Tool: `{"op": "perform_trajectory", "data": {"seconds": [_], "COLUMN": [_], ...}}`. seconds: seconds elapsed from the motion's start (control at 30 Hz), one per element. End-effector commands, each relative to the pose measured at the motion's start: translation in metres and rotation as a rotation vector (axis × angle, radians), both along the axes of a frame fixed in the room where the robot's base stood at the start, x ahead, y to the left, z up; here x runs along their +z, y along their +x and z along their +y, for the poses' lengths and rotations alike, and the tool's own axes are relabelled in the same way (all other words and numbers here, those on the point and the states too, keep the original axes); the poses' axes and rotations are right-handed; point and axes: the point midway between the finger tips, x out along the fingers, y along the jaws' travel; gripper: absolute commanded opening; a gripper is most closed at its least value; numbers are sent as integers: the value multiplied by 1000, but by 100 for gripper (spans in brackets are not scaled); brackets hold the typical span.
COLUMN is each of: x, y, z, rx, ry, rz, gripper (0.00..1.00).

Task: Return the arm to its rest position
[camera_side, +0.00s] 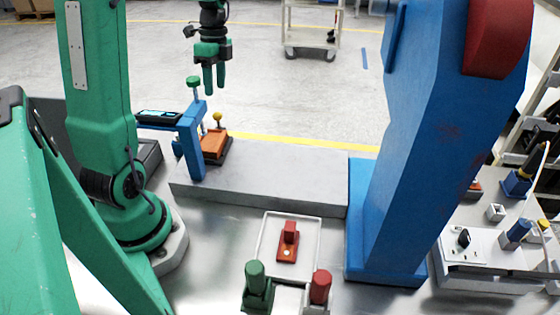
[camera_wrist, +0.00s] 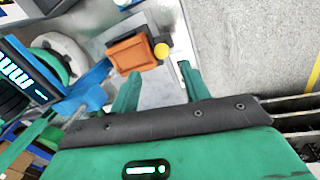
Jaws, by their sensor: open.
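My gripper (camera_side: 214,78) has green fingers and hangs, pointing down, at the upper left of the side view, above the blue clamp frame (camera_side: 192,140). It is open and nothing shows between its fingers. In the wrist view the two green fingers (camera_wrist: 158,88) stand apart. An orange block with a yellow knob (camera_side: 215,145) sits at the left end of the grey slab, below and apart from my gripper. The orange block also shows beyond the fingers in the wrist view (camera_wrist: 132,54).
A blue column (camera_side: 430,150) with a red top stands right of the grey slab (camera_side: 275,175). In front, a white tray (camera_side: 264,245) holds a red switch (camera_side: 288,240). A green knob (camera_side: 257,285) and a red knob (camera_side: 319,288) stand nearby. The slab's middle is clear.

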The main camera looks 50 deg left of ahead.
Motion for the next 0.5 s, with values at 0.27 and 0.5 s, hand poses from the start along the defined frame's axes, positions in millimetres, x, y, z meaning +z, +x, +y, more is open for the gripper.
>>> {"op": "perform_trajectory", "data": {"seconds": [0.27,0.5], "x": [22,45], "y": [1,-5], "z": [-34,-81], "rx": [107,278], "ry": [69,134], "rz": [-57,-156], "gripper": [46,46]}}
